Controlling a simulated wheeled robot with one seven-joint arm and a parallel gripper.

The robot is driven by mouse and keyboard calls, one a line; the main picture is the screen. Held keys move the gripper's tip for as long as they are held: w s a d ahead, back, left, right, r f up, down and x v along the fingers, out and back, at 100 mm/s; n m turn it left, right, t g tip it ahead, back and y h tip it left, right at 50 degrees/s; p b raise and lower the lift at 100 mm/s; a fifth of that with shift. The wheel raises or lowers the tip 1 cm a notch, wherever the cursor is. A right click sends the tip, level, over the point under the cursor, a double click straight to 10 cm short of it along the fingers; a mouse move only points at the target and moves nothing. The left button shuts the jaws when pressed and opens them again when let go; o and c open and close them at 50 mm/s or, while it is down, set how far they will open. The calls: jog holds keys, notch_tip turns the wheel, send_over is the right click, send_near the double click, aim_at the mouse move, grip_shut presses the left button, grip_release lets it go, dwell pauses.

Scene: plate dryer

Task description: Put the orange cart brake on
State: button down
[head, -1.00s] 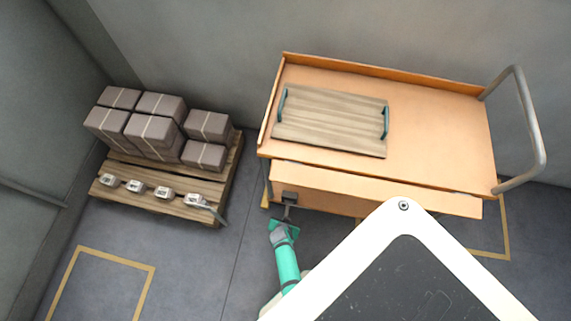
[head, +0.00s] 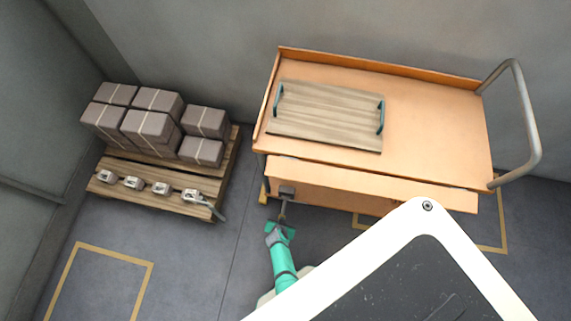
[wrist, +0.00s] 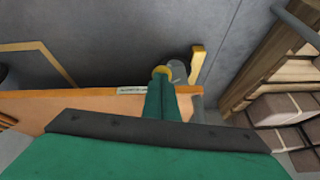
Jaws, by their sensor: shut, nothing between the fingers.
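The orange cart (head: 440,120) stands against the back wall, with a flat top, a lower orange shelf and a grey push handle at right. My gripper (head: 287,191) is at the front left of the cart, by its lower shelf edge. In the wrist view my green fingers (wrist: 166,98) are together and empty, pointing down past the shelf edge (wrist: 100,97). A small yellow part (wrist: 161,72), possibly the brake pedal, shows at the fingertips beside a grey rounded part (wrist: 178,72), likely a caster. I cannot tell whether the fingers touch it or whether the brake is on.
A wooden tray (head: 330,115) with teal handles lies on the cart top. At left a pallet (head: 150,198) carries several wrapped boxes (head: 145,125) and small pale items along its front. Yellow floor lines (head: 150,285) mark the grey floor. Floor between pallet and cart is clear.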

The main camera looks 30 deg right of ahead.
jog(key=shift+s+f, duration=0.1)
jog(key=shift+s, duration=0.05)
jog(key=s+a+r, duration=0.5)
jog(key=s+r, duration=0.2)
jog(key=shift+a, duration=0.4)
dwell(0.4)
jog(key=shift+s+a, duration=0.1)
dwell(0.4)
